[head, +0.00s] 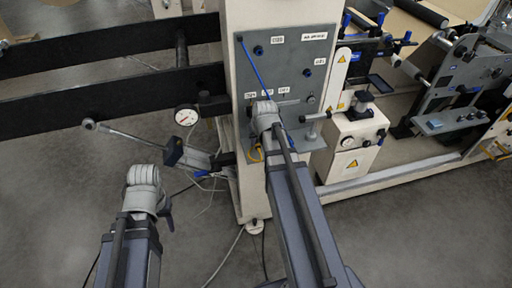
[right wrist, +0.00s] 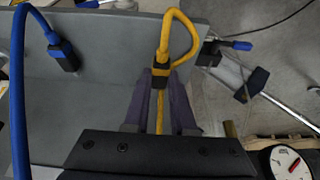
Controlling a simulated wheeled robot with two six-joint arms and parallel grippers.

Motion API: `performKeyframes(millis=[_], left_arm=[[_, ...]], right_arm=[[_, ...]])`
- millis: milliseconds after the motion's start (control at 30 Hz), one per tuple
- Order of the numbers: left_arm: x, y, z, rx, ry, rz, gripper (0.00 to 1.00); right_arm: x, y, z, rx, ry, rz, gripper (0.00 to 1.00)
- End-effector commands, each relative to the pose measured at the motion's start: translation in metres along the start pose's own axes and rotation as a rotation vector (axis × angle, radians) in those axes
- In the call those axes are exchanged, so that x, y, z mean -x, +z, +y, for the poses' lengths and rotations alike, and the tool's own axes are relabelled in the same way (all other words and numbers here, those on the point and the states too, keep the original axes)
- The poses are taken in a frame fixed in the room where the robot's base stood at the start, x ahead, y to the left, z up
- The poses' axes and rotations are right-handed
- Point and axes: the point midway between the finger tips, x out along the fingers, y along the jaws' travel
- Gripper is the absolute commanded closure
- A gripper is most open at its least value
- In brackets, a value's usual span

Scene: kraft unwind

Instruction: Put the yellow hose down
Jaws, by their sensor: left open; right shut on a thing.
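The yellow hose (right wrist: 184,22) makes a loop above a black connector in the right wrist view. My right gripper (right wrist: 161,85) is shut on it at the connector, one finger on each side. In the head view a short piece of the yellow hose (head: 257,153) shows beside my right wrist, in front of the grey panel (head: 293,75). My right gripper's fingertips are hidden there by the arm. My left gripper (head: 167,212) is at the lower left, away from the panel and the hose; its jaws are mostly hidden behind the wrist and nothing shows in them.
A blue hose (head: 256,68) runs down the panel; it also shows in the right wrist view (right wrist: 18,90). A valve box (head: 357,135) is on the right. Cables cross the floor.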

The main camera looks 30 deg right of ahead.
Motion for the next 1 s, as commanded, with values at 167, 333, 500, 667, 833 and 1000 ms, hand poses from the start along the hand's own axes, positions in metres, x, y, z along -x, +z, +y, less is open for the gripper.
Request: performKeyframes(millis=[167, 333, 500, 667, 833, 1000], left_arm=[[-0.0167, -0.0010, 0.0016, 0.000, 0.000, 0.000, 0.50], [-0.0144, -0.0009, 0.0014, 0.000, 0.000, 0.000, 0.50], [-0.0189, -0.0011, 0.0018, 0.000, 0.000, 0.000, 0.50], [-0.0177, -0.0011, 0.0017, 0.000, 0.000, 0.000, 0.50], [-0.0177, -0.0011, 0.0017, 0.000, 0.000, 0.000, 0.50], [-0.0177, -0.0011, 0.0017, 0.000, 0.000, 0.000, 0.50]], right_arm=[[-0.0165, 0.0041, 0.0051, -0.003, 0.001, 0.000, 1.00], [-0.0142, 0.0035, 0.0048, -0.002, 0.001, 0.000, 1.00], [-0.0184, 0.0052, 0.0047, -0.002, 0.001, 0.000, 1.00], [-0.0173, 0.0048, 0.0046, -0.001, 0.000, 0.000, 0.62], [-0.0173, 0.0047, 0.0045, -0.001, 0.000, 0.000, 0.46], [-0.0172, 0.0048, 0.0045, -0.001, 0.000, 0.000, 0.46]])
